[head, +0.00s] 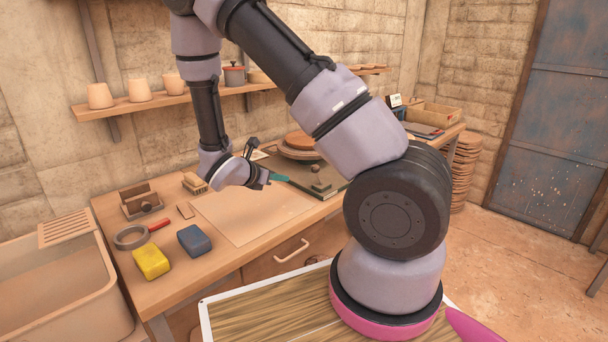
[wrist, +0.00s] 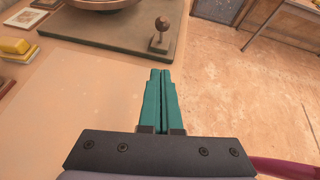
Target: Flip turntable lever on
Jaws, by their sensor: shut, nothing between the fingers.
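The turntable (head: 300,148) stands on a dark base plate at the back of the bench, and its rim also shows at the top of the wrist view (wrist: 95,4). The lever (head: 318,179) is a short stalk with a round knob on the base plate's front corner. My gripper (head: 280,178) is shut and empty, with teal fingers together. In the wrist view its fingertips (wrist: 160,72) point toward the lever, with a gap between them and it.
A yellow sponge (head: 151,261), a blue block (head: 194,241) and a red-handled ring tool (head: 132,237) lie on the left of the bench. A pale board (head: 250,212) lies bare in the middle. A shelf with pots (head: 140,102) runs along the wall above. A basin (head: 60,290) stands at left.

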